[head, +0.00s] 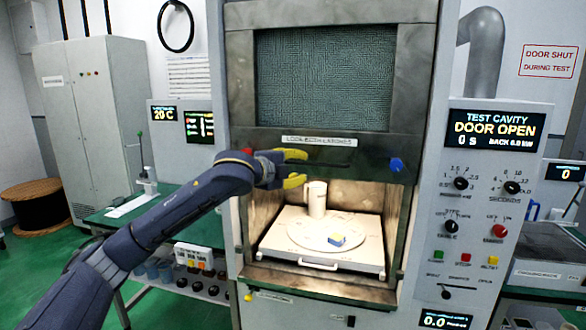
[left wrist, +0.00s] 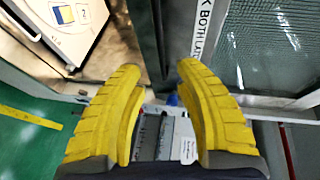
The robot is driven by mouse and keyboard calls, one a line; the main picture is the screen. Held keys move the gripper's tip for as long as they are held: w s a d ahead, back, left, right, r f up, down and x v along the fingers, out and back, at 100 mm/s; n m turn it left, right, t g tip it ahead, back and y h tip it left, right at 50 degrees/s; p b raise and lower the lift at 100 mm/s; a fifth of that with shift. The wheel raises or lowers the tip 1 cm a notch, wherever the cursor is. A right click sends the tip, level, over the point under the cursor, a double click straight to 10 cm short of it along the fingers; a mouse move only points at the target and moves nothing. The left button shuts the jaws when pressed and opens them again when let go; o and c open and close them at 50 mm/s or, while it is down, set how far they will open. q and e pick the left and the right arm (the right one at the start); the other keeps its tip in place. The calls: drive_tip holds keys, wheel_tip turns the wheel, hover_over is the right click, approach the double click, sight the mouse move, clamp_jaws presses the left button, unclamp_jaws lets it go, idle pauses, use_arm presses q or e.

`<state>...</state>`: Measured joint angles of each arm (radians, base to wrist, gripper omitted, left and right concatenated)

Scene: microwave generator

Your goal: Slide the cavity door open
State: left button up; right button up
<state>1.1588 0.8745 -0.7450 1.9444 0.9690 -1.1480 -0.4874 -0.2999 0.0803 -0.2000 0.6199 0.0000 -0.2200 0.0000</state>
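The cavity door (head: 325,80) has a dark mesh window and is raised, with the cavity open below its bottom rail. A label on this rail (head: 320,141) is partly readable; a red knob (head: 247,151) and a blue knob (head: 396,164) sit near its ends. My left gripper (head: 300,168) is in front of the rail's lower edge, left of centre, one yellow finger above the other. In the left wrist view the gripper (left wrist: 158,68) is open, with the rail edge (left wrist: 145,35) beyond the gap; contact cannot be told. My right gripper is not in view.
The panel display (head: 492,129) reads DOOR OPEN. A green bench (head: 120,218) stands left.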

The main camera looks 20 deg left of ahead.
use_arm(q)
drive_tip(key=shift+v, duration=1.15)
